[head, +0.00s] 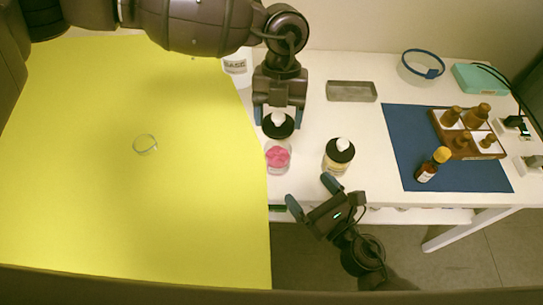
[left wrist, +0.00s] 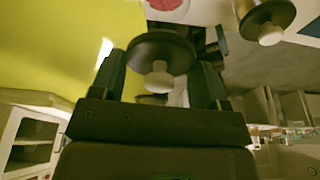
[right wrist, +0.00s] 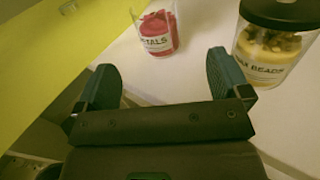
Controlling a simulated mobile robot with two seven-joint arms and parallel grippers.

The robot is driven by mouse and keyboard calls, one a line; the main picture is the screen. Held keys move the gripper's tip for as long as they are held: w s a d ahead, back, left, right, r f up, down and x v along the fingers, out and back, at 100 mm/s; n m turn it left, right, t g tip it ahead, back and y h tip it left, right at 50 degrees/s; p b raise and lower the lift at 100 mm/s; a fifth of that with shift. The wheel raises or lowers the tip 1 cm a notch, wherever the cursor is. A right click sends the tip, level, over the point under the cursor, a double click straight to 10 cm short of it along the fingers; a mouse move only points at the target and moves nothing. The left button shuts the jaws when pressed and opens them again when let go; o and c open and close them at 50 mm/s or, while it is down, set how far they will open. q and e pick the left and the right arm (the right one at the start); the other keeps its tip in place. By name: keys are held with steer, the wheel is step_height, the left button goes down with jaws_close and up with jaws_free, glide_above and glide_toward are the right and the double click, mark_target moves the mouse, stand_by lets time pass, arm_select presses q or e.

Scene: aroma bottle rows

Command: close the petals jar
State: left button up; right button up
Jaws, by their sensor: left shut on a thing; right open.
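The petals jar (head: 278,157) is clear glass with pink petals inside and stands open on the white table near its front edge. In the right wrist view the jar (right wrist: 158,36) shows its label. My left gripper (head: 279,116) is shut on a black lid (head: 278,126) with a white knob. It holds the lid close behind and above the jar; in the left wrist view the lid (left wrist: 160,54) sits between the fingers and the pink petals (left wrist: 166,4) show at the top edge. My right gripper (head: 311,193) is open and empty in front of the table edge. It also shows in the right wrist view (right wrist: 165,80).
A wax beads jar (head: 338,158) with a black lid stands right of the petals jar. A white base container (head: 237,66), grey tray (head: 351,91), blue mat (head: 400,150), wooden rack of bottles (head: 468,150) and amber bottle (head: 427,172) are around. A yellow panel (head: 130,200) covers the left.

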steer(key=shift+a+n, duration=0.25)
steer(key=shift+n, duration=0.15)
steer(key=shift+x, duration=6)
steer(key=shift+c, duration=0.3)
steer(key=c, duration=1.3)
arm_select(q)
glide_above(278, 155)
steer(key=shift+f, duration=2.5)
steer(key=shift+f, duration=0.9)
steer(key=shift+f, duration=0.65)
